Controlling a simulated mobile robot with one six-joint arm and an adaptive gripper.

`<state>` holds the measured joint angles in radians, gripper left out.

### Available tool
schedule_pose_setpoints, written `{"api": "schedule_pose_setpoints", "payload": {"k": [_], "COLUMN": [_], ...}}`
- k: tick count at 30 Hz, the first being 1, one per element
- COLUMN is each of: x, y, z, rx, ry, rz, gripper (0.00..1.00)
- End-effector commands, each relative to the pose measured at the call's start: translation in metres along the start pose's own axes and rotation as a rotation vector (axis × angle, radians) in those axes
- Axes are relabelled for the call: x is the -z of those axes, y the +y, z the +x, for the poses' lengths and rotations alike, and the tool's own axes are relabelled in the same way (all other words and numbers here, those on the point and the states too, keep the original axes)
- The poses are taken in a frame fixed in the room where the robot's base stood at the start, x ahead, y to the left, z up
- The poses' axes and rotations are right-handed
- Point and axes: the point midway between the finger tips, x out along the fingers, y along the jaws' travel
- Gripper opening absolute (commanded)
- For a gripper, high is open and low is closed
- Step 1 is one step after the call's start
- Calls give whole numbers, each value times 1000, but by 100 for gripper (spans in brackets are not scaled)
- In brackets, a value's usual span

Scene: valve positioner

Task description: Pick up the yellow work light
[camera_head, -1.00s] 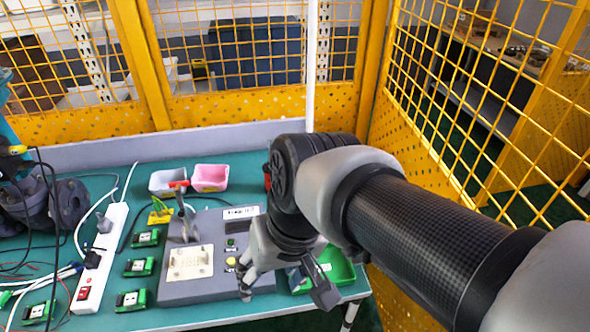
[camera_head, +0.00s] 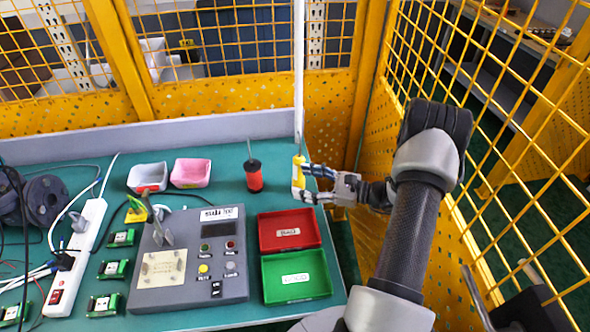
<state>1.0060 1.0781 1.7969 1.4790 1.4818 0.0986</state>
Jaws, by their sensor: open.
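The yellow work light (camera_head: 298,172) stands upright near the back right edge of the green table, by the white pole. My gripper (camera_head: 305,183) comes in from the right, level with the light. Its fingers are open, one toward the upper part of the light and one toward its lower part. The fingertips are at or very near the light; I cannot tell whether they touch it.
A red and black spool-like object (camera_head: 253,175) stands left of the light. A red tray (camera_head: 290,231) and a green tray (camera_head: 297,276) lie in front, beside a grey control box (camera_head: 190,258). Yellow mesh fencing (camera_head: 500,150) encloses the right and back.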

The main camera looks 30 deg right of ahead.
Motion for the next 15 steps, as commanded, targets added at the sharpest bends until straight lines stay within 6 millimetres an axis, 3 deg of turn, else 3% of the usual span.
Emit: {"api": "schedule_pose_setpoints", "payload": {"k": [1, 3, 8, 11, 15], "x": [22, 46, 78, 85, 86], "y": [-8, -19, -30, -33, -40], "z": [-14, -30, -54, -55, -34], "rx": [77, 170, 298, 326, 328], "ry": [-20, -44, -75, -82, -84], "rz": [54, 106, 169, 182, 184], "gripper": [60, 60, 60, 60, 60]}}
